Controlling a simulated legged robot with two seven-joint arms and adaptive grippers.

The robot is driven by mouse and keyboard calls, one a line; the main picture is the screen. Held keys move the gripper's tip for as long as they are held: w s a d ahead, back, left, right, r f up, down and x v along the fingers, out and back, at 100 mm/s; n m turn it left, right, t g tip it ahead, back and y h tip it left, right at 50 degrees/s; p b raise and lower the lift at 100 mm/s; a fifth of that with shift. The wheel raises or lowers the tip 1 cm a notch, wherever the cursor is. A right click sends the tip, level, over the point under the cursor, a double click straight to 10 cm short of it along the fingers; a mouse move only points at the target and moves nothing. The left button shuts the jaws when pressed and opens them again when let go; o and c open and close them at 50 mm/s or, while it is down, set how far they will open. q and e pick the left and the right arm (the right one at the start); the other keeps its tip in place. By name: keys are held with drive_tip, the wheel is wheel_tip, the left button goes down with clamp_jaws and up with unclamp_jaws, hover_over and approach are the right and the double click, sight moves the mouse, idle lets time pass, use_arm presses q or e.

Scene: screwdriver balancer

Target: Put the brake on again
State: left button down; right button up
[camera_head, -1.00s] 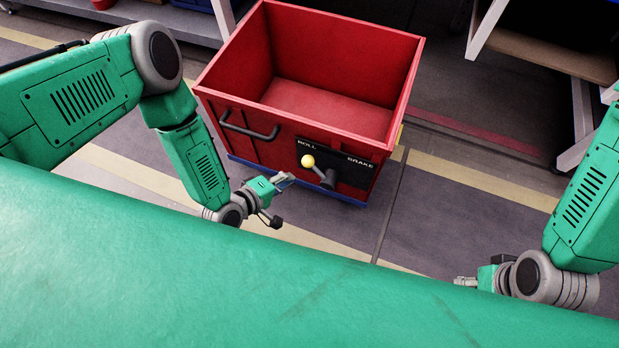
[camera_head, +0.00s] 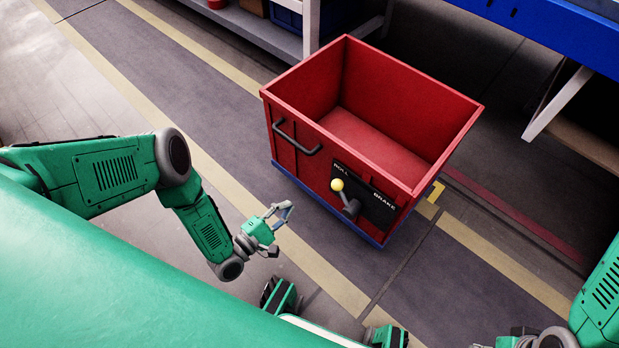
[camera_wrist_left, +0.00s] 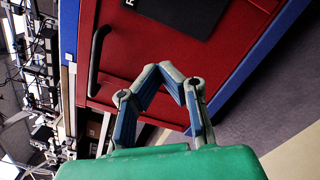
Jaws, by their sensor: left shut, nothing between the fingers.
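The red cart (camera_head: 400,150) has a black plate (camera_head: 377,208) marked ROLL on the left and BRAKE on the right. A dark lever (camera_head: 351,207) with a yellow knob (camera_head: 337,185) is on this plate, its knob toward the ROLL side. My left gripper (camera_head: 287,208) is shut and empty, apart from the cart and left of the lever. In the left wrist view its fingertips (camera_wrist_left: 158,72) meet in front of the red panel; the lever is out of that view. My right gripper is at the bottom right, mostly cut off by the head view's lower edge.
A dark handle (camera_head: 297,138) sits on the cart's front, left of the plate; it also shows in the left wrist view (camera_wrist_left: 97,60). A shelf (camera_head: 250,30) stands behind, and a blue-topped bench (camera_head: 560,35) at the upper right. The floor before the cart is clear.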

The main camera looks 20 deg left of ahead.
use_arm(q)
drive_tip(key=w+d+r+b, duration=0.1)
drive_tip(key=w+d, duration=0.4)
drive_tip(key=w+d+r+b, duration=0.1)
drive_tip(key=w+d, duration=0.1)
drive_tip(key=w, duration=0.1)
drive_tip(key=shift+w+d+r+b, duration=0.25)
drive_tip(key=shift+d+r+b, duration=0.05)
drive_tip(key=shift+d+r, duration=0.05)
drive_tip(key=shift+a, duration=0.1)
